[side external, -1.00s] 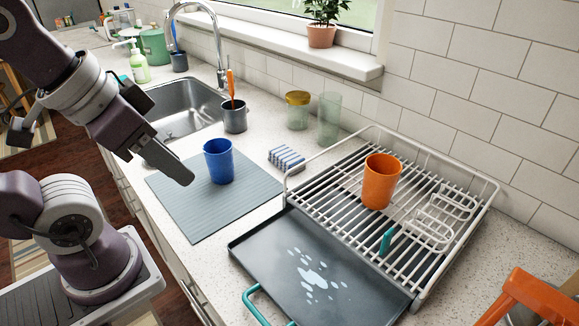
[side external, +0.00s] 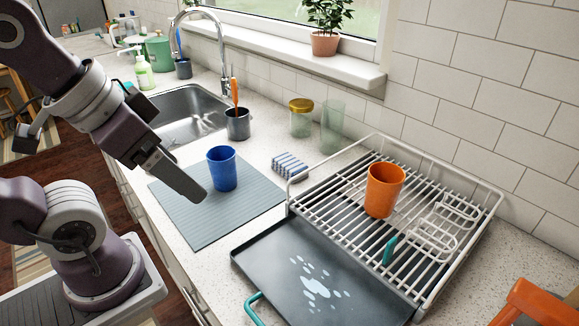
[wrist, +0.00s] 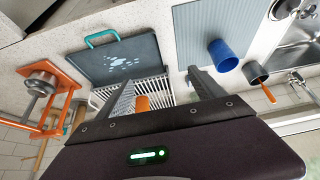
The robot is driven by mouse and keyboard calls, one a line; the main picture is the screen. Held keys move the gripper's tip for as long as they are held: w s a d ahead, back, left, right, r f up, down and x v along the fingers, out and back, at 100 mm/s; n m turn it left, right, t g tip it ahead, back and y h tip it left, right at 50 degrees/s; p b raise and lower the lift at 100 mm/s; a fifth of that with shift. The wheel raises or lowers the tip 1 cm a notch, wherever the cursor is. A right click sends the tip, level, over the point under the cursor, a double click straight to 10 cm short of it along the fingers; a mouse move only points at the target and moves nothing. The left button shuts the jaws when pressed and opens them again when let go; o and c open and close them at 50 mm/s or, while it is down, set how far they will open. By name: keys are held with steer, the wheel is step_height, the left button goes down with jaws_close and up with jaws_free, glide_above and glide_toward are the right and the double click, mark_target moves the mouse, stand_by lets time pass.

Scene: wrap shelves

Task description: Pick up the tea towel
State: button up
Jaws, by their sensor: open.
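The tea towel appears to be the small folded blue-and-white striped cloth (side external: 289,166), lying on the counter between the grey mat and the dish rack in the side view. I cannot make it out in the wrist view, where my fingers and gripper body cover part of the counter. My gripper (side external: 188,184) is above the grey mat, left of the blue cup and apart from the cloth. In the wrist view my gripper (wrist: 163,88) has its two fingers spread, with nothing held between them.
A blue cup (side external: 222,168) stands on the grey ribbed mat (side external: 205,228). The white dish rack (side external: 335,205) holds an orange cup (side external: 383,190), with a dark tray (side external: 265,258) in front. A glass jar (side external: 301,122), a tall glass (side external: 332,128) and a grey utensil pot (side external: 238,125) stand behind the cloth.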

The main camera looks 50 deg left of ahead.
steer(key=w+a+r+n+g, duration=0.1)
steer(key=w+r+n, duration=0.2)
steer(key=w, duration=0.4)
steer(key=n+g, duration=0.5)
steer(key=n, duration=0.9)
glide_above(289, 161)
steer(key=f, duration=1.7)
steer(key=shift+w+d, duration=0.2)
steer(key=shift+w, duration=0.2)
steer(key=f, duration=0.7)
steer(key=shift+s+a+f, duration=0.25)
steer(key=shift+s+f, duration=0.05)
steer(key=c, duration=1.5)
step_height(289, 161, up, 10)
steer(key=shift+r, duration=0.1)
